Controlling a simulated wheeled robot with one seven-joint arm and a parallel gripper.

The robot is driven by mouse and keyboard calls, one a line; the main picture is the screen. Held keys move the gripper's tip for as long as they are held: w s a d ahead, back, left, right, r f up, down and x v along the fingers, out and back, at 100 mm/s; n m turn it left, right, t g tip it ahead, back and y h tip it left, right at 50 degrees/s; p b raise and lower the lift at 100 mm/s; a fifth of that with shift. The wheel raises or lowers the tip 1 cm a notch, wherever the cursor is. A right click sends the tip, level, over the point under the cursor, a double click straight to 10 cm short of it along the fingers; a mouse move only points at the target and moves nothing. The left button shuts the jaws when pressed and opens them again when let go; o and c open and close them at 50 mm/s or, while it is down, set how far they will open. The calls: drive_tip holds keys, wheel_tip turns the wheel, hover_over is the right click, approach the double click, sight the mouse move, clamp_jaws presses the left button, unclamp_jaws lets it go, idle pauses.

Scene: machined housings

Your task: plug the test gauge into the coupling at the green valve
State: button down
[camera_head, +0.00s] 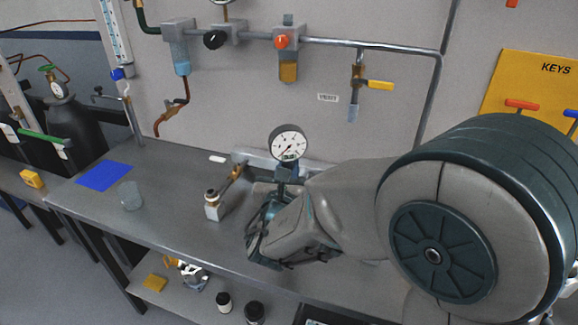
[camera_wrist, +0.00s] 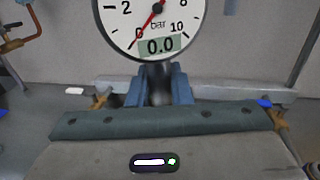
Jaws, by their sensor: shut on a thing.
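In the wrist view the gauge (camera_wrist: 158,25) reads 0.0 bar between the blue-grey fingers (camera_wrist: 157,88). A long green handle (camera_head: 42,137) shows at the far left, and a green knob (camera_head: 47,68) sits on a dark cylinder there. I cannot tell whether either is the green valve. The coupling there cannot be made out.
On the bench (camera_head: 170,175) are a metal block with brass fitting (camera_head: 213,203), a clear beaker (camera_head: 131,196) and a blue sheet (camera_head: 104,176). Wall pipework carries a black knob (camera_head: 214,39), red knob (camera_head: 281,41) and yellow lever (camera_head: 380,85). A grey rail (camera_wrist: 230,93) lies behind the gripper.

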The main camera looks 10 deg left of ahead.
drive_tip(key=shift+f, duration=0.1)
wheel_tip(320, 180, down, 6)
drive_tip(key=b, duration=0.6)
drive_tip(key=shift+r, duration=0.2)
drive_tip(key=shift+b, duration=0.9)
idle(1.4)
drive_tip(key=shift+f+b, duration=1.75)
drive_tip(key=shift+b, duration=0.2)
drive_tip(key=c, duration=1.2)
unclamp_jaws()
drive_tip(key=shift+c, duration=0.2)
drive_tip(key=s+d, duration=0.2)
drive_tip(key=s, duration=1.1)
drive_tip(key=shift+s, duration=0.4)
